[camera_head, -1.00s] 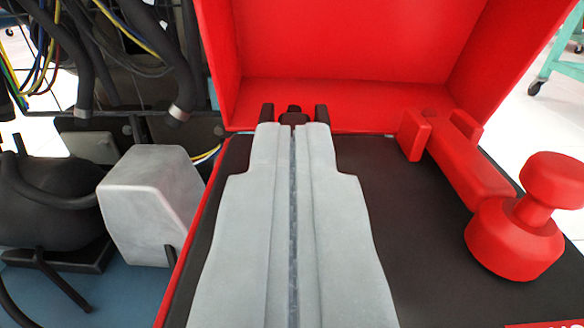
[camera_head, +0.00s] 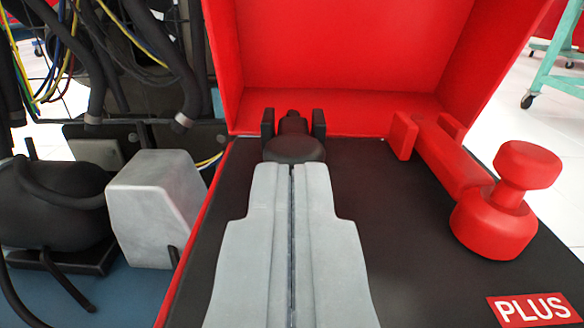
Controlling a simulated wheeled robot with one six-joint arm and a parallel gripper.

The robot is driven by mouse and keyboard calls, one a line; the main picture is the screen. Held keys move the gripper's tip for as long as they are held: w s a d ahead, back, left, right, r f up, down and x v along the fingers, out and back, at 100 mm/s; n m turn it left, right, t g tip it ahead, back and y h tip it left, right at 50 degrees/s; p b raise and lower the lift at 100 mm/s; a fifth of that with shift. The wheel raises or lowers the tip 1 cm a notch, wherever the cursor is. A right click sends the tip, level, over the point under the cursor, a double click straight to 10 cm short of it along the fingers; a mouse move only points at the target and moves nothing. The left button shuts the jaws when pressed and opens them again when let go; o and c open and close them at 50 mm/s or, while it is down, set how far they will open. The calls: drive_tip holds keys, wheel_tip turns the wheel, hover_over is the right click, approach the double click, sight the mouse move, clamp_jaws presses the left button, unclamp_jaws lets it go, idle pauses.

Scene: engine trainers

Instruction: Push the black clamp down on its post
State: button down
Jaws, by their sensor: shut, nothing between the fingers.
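The black clamp (camera_head: 294,148) lies on the dark battery top near the red back wall. Its forked end and rounded body show just beyond my fingertips. Its nearer part and its post are hidden behind my gripper. My gripper (camera_head: 291,170) is grey, with its two fingers shut together and nothing between them. The fingertips overlap the near edge of the clamp's round body in the picture; I cannot tell whether they touch it.
A red clamp (camera_head: 468,180) with a round knob stands on the right of the dark top (camera_head: 425,255), near a red PLUS label (camera_head: 531,309). A red raised wall (camera_head: 340,50) stands behind. A grey block (camera_head: 155,205), hoses and wires are at the left.

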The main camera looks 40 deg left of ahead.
drive_tip(key=v, duration=1.5)
drive_tip(key=shift+s+d, duration=0.15)
drive_tip(key=shift+d, duration=0.05)
